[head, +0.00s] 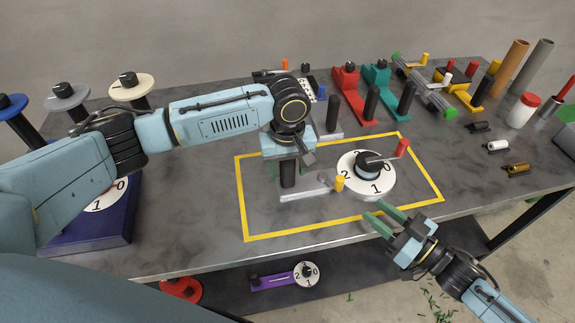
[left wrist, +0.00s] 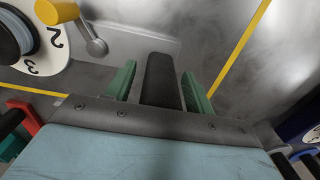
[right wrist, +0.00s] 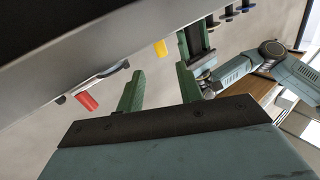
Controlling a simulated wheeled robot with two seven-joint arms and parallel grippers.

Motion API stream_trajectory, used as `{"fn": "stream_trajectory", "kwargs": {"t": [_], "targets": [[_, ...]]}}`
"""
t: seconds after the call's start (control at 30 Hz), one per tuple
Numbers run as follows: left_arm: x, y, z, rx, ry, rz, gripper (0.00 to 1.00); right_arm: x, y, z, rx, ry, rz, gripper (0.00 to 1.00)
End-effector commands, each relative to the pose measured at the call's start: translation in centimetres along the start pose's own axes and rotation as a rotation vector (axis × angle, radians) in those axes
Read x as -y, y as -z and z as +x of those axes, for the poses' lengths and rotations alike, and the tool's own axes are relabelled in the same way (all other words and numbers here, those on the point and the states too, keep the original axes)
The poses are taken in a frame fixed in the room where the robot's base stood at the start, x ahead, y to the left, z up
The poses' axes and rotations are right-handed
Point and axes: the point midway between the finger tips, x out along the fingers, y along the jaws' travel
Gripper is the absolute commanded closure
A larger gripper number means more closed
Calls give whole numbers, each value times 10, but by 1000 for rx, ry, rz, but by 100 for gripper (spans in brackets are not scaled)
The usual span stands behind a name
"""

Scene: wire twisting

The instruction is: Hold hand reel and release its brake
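The hand reel stands inside the yellow outline, with a white numbered disc (head: 381,186), a red-knobbed crank (head: 402,148), a silver base (head: 310,191) and an upright black handle (head: 288,175). Its brake lever has a yellow knob (head: 339,183), also at the top of the left wrist view (left wrist: 57,11). My left gripper (head: 287,168) is open around the black handle (left wrist: 161,82), with small gaps on both sides in the left wrist view. My right gripper (head: 384,218) is open and empty, in front of the disc near the table's front edge. The red knob (right wrist: 86,101) shows in the right wrist view.
Red (head: 352,95) and green (head: 382,90) tools with black handles stand behind the outline. Several spools (head: 66,97) stand at the left, and small cylinders (head: 497,146) and tubes lie at the right. A purple reel (head: 272,281) lies on the lower shelf.

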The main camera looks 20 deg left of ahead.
Motion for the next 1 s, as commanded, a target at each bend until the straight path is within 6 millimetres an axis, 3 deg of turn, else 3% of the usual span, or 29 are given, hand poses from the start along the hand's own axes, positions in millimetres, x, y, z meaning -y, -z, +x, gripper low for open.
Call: {"fn": "stream_trajectory", "kwargs": {"t": [0.03,0.4,0.47,0.73,0.87,1.0], "targets": [[0,0,0,0,0,0,54,0,0,0,0,0,0,64],[0,0,0,0,0,0,100,0,0,0,0,0,0,64],[0,0,0,0,0,0,100,0,0,0,0,0,0,64],[0,0,0,0,0,0,100,-3,3,3,0,-15,-2,99],[0,0,0,0,0,0,100,-19,17,14,3,-86,-6,100],[0,0,0,0,0,0,100,-48,42,32,23,-228,2,100]]}}
